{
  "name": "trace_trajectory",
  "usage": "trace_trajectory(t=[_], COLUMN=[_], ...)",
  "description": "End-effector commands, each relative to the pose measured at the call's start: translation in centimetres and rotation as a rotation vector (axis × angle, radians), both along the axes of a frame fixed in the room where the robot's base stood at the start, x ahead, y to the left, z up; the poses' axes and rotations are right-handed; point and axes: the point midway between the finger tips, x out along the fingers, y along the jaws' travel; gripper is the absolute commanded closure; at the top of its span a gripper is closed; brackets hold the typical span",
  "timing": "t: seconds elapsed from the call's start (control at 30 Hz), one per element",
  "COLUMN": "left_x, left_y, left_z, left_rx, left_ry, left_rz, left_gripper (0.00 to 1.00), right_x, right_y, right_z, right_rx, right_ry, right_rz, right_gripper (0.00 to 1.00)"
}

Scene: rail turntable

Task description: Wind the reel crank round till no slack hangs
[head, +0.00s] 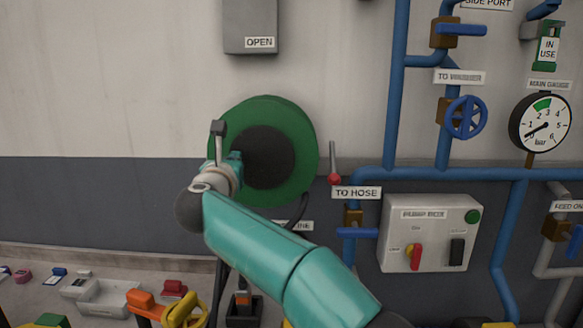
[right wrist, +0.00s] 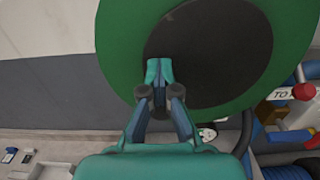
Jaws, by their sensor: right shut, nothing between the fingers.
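The green reel (head: 292,120) with a dark round hub (head: 270,155) is on the wall; in the right wrist view its green face (right wrist: 120,60) fills the top. My right gripper (head: 235,163) is in front of the hub's left side. In the right wrist view its fingertips (right wrist: 158,70) are shut and empty, overlapping the lower left of the hub. No crank handle is clearly visible on the reel; my arm may hide it. A black hose (head: 301,208) curves below the reel's lower right, partly behind my arm. How much slack hangs is unclear. My left gripper is not in view.
A grey lever with a red knob (head: 334,179) is right of the reel. Blue pipes (head: 394,90), a gauge (head: 540,123) and a control box (head: 430,215) are further right. A grey box (head: 250,22) is above. A tray (head: 103,297) and several tools are lower left.

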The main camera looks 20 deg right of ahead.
Motion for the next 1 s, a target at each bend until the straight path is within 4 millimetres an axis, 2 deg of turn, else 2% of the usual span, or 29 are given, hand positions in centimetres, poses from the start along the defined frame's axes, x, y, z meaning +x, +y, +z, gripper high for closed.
trace_trajectory(t=[0.1, 0.47, 0.73, 1.0], left_x=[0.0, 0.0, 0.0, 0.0], left_y=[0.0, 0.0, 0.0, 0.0], left_z=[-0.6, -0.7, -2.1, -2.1], left_rx=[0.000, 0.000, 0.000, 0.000], left_ry=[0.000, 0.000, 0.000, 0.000], left_rz=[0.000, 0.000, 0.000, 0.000], left_gripper=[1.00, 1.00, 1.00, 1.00], right_x=[0.1, 0.1, 0.0, 0.0], right_y=[0.2, 0.2, 0.1, 0.0], right_z=[-0.8, -0.8, -2.2, -2.2], right_rx=[-0.001, 0.000, 0.000, 0.000], right_ry=[0.001, 0.002, 0.002, 0.002], right_rz=[0.001, 0.001, 0.001, 0.001], right_gripper=[1.00, 1.00, 1.00, 1.00])
